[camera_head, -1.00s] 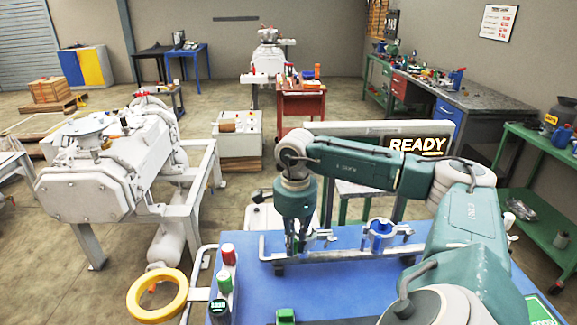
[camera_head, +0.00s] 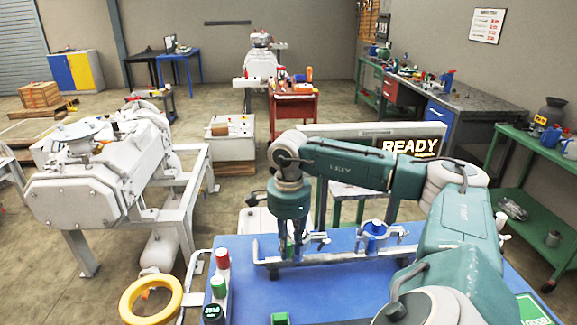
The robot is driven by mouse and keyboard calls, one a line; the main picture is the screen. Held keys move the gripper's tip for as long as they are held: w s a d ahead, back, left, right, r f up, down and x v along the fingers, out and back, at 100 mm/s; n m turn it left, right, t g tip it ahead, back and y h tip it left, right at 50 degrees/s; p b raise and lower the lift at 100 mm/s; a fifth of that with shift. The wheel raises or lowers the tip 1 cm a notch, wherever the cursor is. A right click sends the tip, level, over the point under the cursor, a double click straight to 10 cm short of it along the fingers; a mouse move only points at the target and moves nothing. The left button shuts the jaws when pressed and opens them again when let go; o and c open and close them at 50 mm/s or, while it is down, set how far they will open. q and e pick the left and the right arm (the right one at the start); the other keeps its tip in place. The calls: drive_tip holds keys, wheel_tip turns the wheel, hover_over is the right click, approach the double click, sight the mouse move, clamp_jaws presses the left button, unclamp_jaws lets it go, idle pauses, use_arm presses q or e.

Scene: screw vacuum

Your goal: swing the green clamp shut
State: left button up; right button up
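My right gripper (camera_head: 291,245) points straight down over the left part of a metal rail fixture (camera_head: 340,258) on the blue bench top (camera_head: 340,300). Its fingers are beside a silver clamp (camera_head: 317,239), close to it; I cannot tell whether they touch. The fingers are too small to show whether they are open or shut. A blue part (camera_head: 375,236) with a second silver clamp (camera_head: 394,232) is further right on the rail. No clamp is plainly green. A small green block (camera_head: 280,319) is cut off at the bottom edge. My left gripper is out of view.
A red button (camera_head: 222,257) and a green button (camera_head: 218,286) stand at the bench's left edge, near a yellow ring (camera_head: 132,302). A screen reading READY (camera_head: 411,146) stands behind the bench. The front middle of the bench top is clear.

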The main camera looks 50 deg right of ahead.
wheel_tip(320, 180, up, 12)
idle(0.4)
idle(0.5)
